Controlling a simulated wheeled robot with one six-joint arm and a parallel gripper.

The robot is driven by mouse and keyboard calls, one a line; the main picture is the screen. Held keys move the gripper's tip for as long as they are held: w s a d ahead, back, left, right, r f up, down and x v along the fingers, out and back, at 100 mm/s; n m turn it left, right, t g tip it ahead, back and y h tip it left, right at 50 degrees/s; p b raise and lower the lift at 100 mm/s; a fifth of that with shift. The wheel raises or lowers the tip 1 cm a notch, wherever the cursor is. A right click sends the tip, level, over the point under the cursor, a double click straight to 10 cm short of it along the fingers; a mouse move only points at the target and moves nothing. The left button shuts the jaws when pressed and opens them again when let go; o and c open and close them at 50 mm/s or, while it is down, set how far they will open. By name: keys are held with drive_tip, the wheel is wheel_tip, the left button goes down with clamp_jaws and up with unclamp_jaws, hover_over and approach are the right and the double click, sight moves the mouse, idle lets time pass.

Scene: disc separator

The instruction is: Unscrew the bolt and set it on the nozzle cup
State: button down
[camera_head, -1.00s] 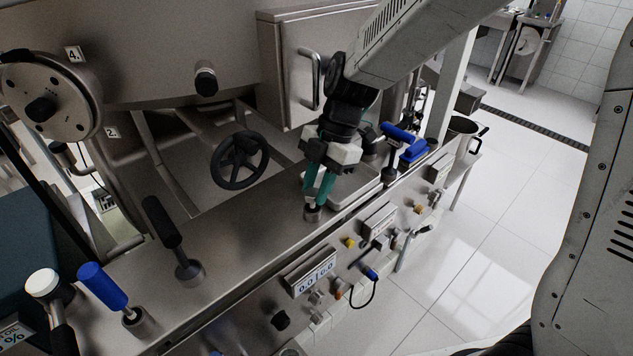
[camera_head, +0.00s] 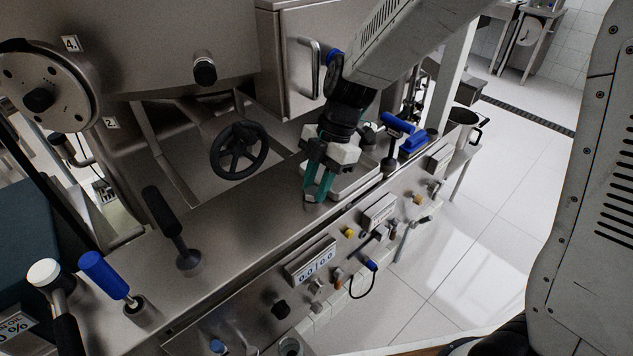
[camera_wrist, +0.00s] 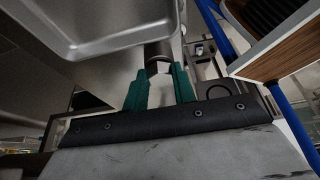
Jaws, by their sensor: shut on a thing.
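My gripper (camera_head: 315,190) points down over the steel deck, beside the shallow tray. Its green fingers (camera_wrist: 160,85) are shut on a short grey metal cylinder (camera_wrist: 158,52), which looks like the bolt; only part of it shows between the fingertips in the wrist view. In the head view the fingers hide most of the held piece. I cannot make out the nozzle cup with certainty, nor whether the held piece touches anything below.
The shallow steel tray (camera_head: 362,183) lies just right of my gripper and shows large in the wrist view (camera_wrist: 70,52). A black handwheel (camera_head: 239,151) is to the left. A black-handled lever (camera_head: 165,215) and a blue-handled lever (camera_head: 104,275) stand on the deck. A display (camera_head: 312,261) sits on the front panel.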

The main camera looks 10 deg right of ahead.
drive_tip(key=c, duration=1.1)
unclamp_jaws()
drive_tip(key=shift+f, duration=0.1)
drive_tip(key=shift+o, duration=0.2)
drive_tip(key=v, duration=0.7)
drive_tip(key=shift+w+r, duration=0.15)
drive_tip(key=shift+r, duration=0.15)
drive_tip(key=s+d+r+m+t+h, duration=0.2)
drive_tip(key=s+d+r+m, duration=0.7)
drive_tip(key=s+d+m, duration=0.25)
drive_tip(key=s+d+f+m+t+h, duration=0.1)
drive_tip(key=s+d+m+t, duration=0.1)
drive_tip(key=s+d+m, duration=0.4)
drive_tip(key=s+m, duration=0.4)
drive_tip(key=m, duration=0.3)
drive_tip(key=shift+s+f+h, duration=0.2)
drive_tip(key=shift+f+h, duration=0.15)
drive_tip(key=shift+h, duration=0.05)
